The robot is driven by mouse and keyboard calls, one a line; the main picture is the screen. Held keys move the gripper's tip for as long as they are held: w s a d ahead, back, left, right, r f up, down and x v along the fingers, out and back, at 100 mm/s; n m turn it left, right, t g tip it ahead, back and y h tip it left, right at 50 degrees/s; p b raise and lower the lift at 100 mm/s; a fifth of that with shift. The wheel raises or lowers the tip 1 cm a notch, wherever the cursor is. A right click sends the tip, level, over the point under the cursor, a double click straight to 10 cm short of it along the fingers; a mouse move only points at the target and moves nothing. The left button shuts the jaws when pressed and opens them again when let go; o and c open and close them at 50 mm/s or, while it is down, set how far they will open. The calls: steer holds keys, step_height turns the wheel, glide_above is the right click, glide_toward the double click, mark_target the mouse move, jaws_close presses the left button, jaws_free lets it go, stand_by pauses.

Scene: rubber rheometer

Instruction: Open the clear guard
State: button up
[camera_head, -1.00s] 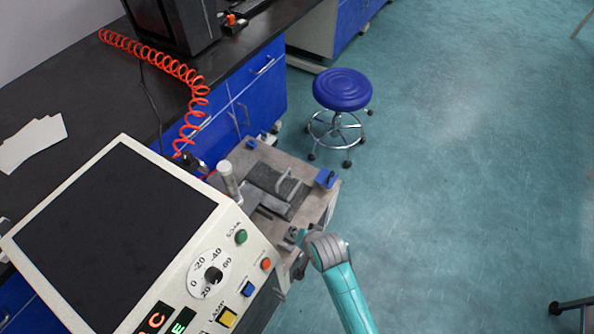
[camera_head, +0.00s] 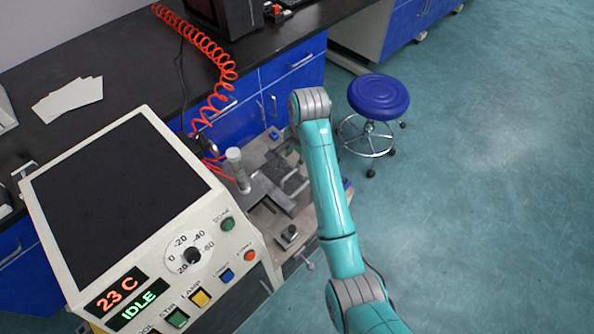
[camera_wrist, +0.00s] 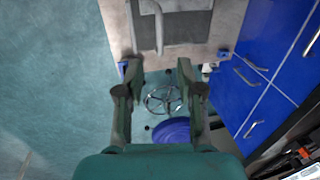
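The guard appears as a dark, see-through-looking panel (camera_head: 287,178) on top of the machine's bench, partly hidden by my arm in the head view. In the wrist view the panel (camera_wrist: 188,22) lies flat at the top of the picture, with a pale bar handle (camera_wrist: 159,30) across it. My gripper (camera_wrist: 159,70) is open and empty, its two fingers well apart. The fingertips show below the panel's edge and the handle in the picture, apart from the handle. In the head view my gripper is hidden behind my arm.
The control console (camera_head: 130,215) reads 23 C and IDLE. A whitish cylinder (camera_head: 237,168) stands beside the panel. A blue stool (camera_head: 378,97) stands behind on the floor, near blue cabinets (camera_head: 290,75). A coiled orange hose (camera_head: 215,60) hangs from the counter. The floor at right is clear.

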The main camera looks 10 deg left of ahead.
mark_target(289, 174)
steer(key=f, duration=0.3)
steer(key=w+a+f, duration=0.1)
steer(key=f, duration=0.6)
steer(key=shift+w+a+f, duration=0.15)
steer(key=shift+a+f, duration=0.15)
jaws_close()
